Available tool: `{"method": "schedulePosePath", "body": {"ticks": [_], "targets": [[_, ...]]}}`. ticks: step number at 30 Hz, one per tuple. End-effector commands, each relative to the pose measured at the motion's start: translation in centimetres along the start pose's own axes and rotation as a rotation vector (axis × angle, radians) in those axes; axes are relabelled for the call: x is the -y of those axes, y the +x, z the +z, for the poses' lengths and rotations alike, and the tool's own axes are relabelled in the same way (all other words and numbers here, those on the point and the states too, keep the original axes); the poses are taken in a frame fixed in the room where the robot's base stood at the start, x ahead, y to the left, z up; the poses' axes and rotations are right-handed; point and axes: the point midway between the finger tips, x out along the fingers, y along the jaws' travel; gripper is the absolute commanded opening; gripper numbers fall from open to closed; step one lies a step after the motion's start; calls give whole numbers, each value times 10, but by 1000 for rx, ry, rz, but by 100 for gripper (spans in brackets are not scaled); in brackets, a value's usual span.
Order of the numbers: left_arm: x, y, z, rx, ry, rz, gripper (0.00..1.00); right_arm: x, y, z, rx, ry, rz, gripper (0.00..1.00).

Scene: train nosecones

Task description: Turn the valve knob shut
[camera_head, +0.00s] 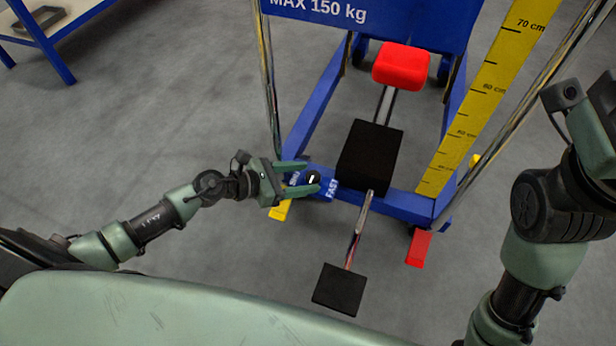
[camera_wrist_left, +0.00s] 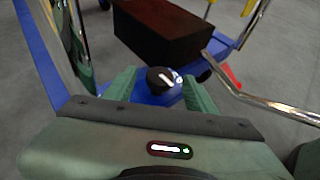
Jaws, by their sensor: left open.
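The valve knob (camera_head: 312,178) is a small black dial with a white pointer line, set on a blue plate with white lettering that reads "FAST" at its right. In the wrist view the knob (camera_wrist_left: 160,79) sits between the two green fingers, with its white mark toward the lower right. My left gripper (camera_head: 305,179) is open, with one finger on each side of the knob. Whether the fingers touch it, I cannot tell.
The knob is on a blue lift frame (camera_head: 408,205). A black block (camera_head: 369,155) stands just right of the knob, with a chrome lever ending in a black pedal (camera_head: 339,289). A red pedal (camera_head: 401,67) is behind. A yellow ruler (camera_head: 487,100) stands right.

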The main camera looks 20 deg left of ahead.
Motion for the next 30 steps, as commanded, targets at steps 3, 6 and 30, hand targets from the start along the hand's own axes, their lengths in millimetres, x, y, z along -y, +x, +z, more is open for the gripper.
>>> {"method": "schedulePosePath", "body": {"ticks": [3,6,30], "targets": [[0,12,0,1,0,0,56,1,1,-2,-10,-1,-3,0],[0,16,0,0,1,0,56,1,2,-2,-11,-2,-5,0],[0,15,4,-1,-20,37,0,-3,-2,8,36,4,15,0]]}}
